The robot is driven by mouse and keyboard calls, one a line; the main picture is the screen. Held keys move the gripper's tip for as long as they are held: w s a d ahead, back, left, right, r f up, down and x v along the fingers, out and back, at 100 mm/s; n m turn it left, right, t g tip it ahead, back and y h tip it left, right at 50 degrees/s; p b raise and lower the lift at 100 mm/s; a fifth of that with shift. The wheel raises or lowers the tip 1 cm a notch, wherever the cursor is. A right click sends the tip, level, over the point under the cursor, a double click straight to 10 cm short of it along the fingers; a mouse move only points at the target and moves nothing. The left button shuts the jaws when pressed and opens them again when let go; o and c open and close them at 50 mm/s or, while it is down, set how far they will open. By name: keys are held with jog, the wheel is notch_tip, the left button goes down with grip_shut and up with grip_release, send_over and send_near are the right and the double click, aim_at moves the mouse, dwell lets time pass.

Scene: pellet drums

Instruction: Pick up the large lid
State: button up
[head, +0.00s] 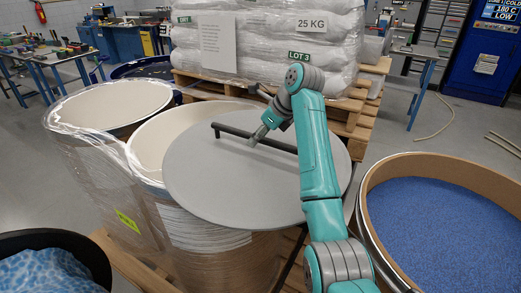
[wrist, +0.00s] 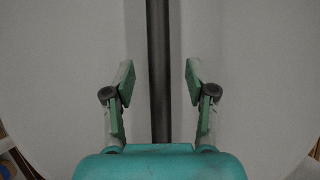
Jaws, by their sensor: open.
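The large lid (head: 210,175) is a flat grey disc with a long dark bar handle (head: 284,146) across it. It lies over the top of a wrapped drum and overlaps the rim of the open drum beside it. My gripper (head: 254,141) is at the handle, near the middle of the bar. In the wrist view my gripper (wrist: 159,85) is open, with one finger on each side of the handle (wrist: 158,60). A gap shows between the handle and each finger. The lid's grey surface (wrist: 60,80) fills most of that view.
Two open, pale-lined drums, one at left (head: 110,106) and one behind the lid (head: 160,140), stand close by. A drum of blue pellets (head: 440,220) is at right. A black-rimmed container (head: 40,240) is at lower left. Stacked white sacks (head: 265,40) on pallets stand behind.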

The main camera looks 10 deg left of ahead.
jog(key=shift+w+a+f, duration=0.15)
jog(key=shift+a+f, duration=0.25)
jog(key=shift+f, duration=0.15)
jog(key=shift+c, duration=0.2)
grip_shut()
jog(key=shift+r, duration=0.2)
